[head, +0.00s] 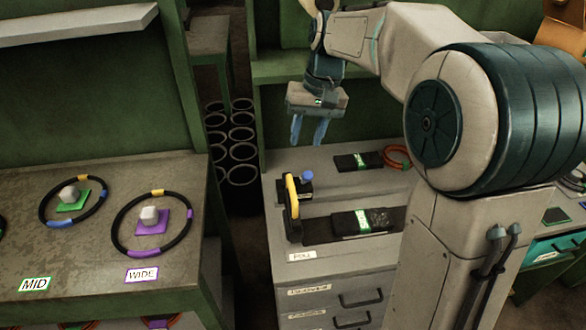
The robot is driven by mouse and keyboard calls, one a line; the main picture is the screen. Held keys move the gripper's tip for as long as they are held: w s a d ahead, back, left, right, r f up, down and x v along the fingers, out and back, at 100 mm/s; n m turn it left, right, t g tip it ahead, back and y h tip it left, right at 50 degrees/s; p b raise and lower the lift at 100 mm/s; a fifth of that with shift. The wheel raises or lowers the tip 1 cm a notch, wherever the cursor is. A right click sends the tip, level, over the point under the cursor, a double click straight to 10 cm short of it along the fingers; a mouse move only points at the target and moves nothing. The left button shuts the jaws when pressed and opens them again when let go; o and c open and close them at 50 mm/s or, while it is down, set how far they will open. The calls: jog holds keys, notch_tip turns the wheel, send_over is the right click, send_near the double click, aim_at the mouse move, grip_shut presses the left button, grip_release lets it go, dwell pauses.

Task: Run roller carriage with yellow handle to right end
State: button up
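The roller carriage with its upright yellow handle (291,194) stands at the left end of a dark track on the grey cabinet top (340,262). A dark block with a blue knob (308,175) sits just behind the handle. A black sleeve with a green band (375,219) lies along the track to the right of the carriage. The track's right end is hidden behind my arm. My gripper (308,142) hangs fingers down, above and behind the carriage, clear of it. Its two blue fingers are apart, with nothing visible between them.
Another black sleeve (352,161) and an orange ring (397,156) lie at the back of the cabinet. A bench (90,255) at left holds black rings around small blocks. Dark tubes (239,153) are stacked in the gap between. A green shelf wall stands behind.

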aim_at(292, 184)
jog(key=a+f, duration=0.1)
jog(key=f, duration=0.3)
jog(key=a+f, duration=0.1)
jog(key=f, duration=0.4)
jog(key=a+f, duration=0.1)
jog(key=f, duration=0.3)
jog(key=shift+f+p, duration=0.2)
jog(key=shift+p, duration=0.2)
grip_shut()
